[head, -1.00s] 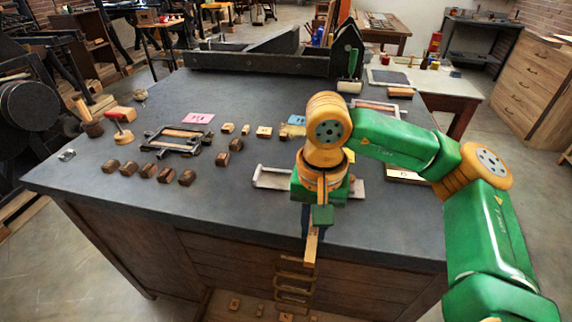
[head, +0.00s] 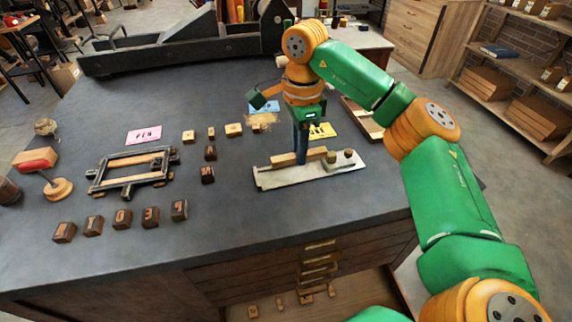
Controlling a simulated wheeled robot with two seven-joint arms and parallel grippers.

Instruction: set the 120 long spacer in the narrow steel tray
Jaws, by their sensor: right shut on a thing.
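The 120 long spacer (head: 286,160) is a pale wooden bar. My right gripper (head: 301,158) points down and is shut on it. The spacer lies lengthwise along the narrow steel tray (head: 277,179), over its back part. I cannot tell if it touches the tray floor or is held just above it. The tray is light grey and lies flat on the dark table top. A small block and a knob show at its right end. The gripper hides part of the spacer's middle. My left gripper is not in view.
A dark metal frame (head: 103,178) lies left on the table (head: 215,240). Several dark letter blocks (head: 122,219) stand in front of it. Pink (head: 144,135) and yellow (head: 322,131) cards lie behind. The front middle is clear.

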